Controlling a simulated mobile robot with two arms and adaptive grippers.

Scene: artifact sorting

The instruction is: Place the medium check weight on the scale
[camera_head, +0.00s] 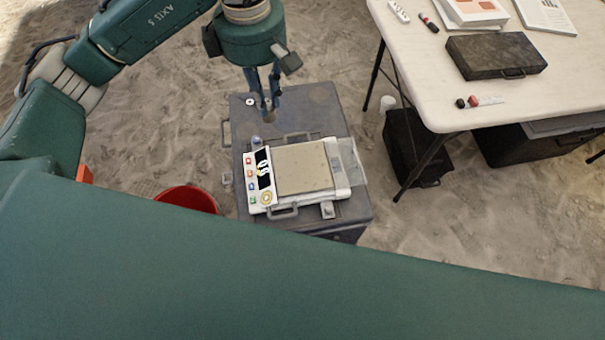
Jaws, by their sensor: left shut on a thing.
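The scale (303,168) lies on a dark grey case, with a bare beige plate and a panel of coloured buttons and a display on its left. My left gripper (269,104) points down above the far part of the case, beyond the scale. It is shut on a small, dull, brownish-grey piece, seemingly the check weight (269,115), mostly hidden by the fingers. Its exact size is too small to tell. A small bluish-grey piece (256,141) sits just beyond the panel's far corner. My right gripper is out of view.
The grey case (318,105) has metal handles; a pale ring-like piece (250,101) lies on its far left. A red bucket (188,198) stands on the sand to the left. A white table (420,75) with a dark box (496,55) stands at right.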

